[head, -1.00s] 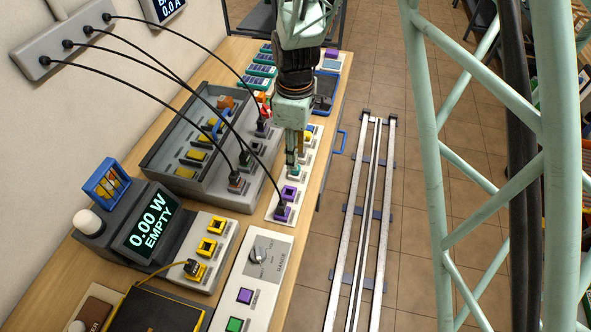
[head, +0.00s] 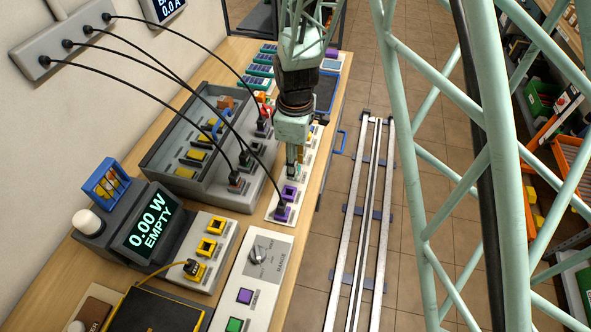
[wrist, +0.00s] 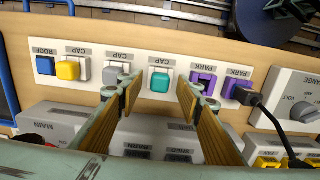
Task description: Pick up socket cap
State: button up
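The socket caps sit in a row on a white strip in the wrist view. In the head view my gripper (head: 293,165) points down over the white strip (head: 274,217) and hides the teal cap.
Purple PARK sockets (wrist: 203,85) lie right of the teal cap, one with a black plug (wrist: 246,97). Black cables (head: 190,80) hang from the wall strip left of my arm. A grey panel (head: 223,193) stands beside the strip. Floor rails (head: 363,220) run to the right.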

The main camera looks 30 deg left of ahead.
jog(key=shift+c, duration=0.5)
jog(key=c, duration=0.7)
jog(key=shift+r, duration=0.1)
jog(key=shift+r, duration=1.65)
jog(key=s+d+r, duration=0.1)
jog(key=s+d, duration=0.9)
jog(key=d, duration=0.2)
jog(key=shift+d+r, duration=0.2)
jog(key=shift+r, duration=0.05)
